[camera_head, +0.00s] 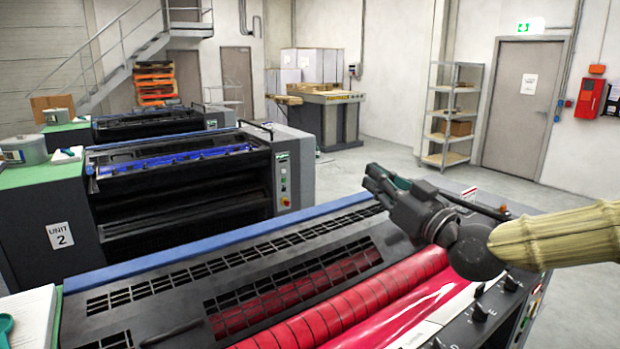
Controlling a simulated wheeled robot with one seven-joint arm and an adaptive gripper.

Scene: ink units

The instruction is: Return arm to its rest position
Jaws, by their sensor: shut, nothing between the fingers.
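My gripper (372,182) is at the right of the head view, above the far right end of the near ink unit (240,237). Its fingers point left and away from me, and they are shut with nothing between them. My arm (560,238) comes in from the right edge in a pale ribbed sleeve. The gripper looks apart from the unit, but the height between them is hard to judge. Part of the unit's right end is hidden behind the gripper and wrist.
The near unit has red rollers (375,292), a slotted guard and a row of black knobs (480,312). Unit 2 (60,235) stands behind it, with a blue-inked roller. Open floor (350,172) lies beyond, towards a shelf rack (450,115) and a door (522,105).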

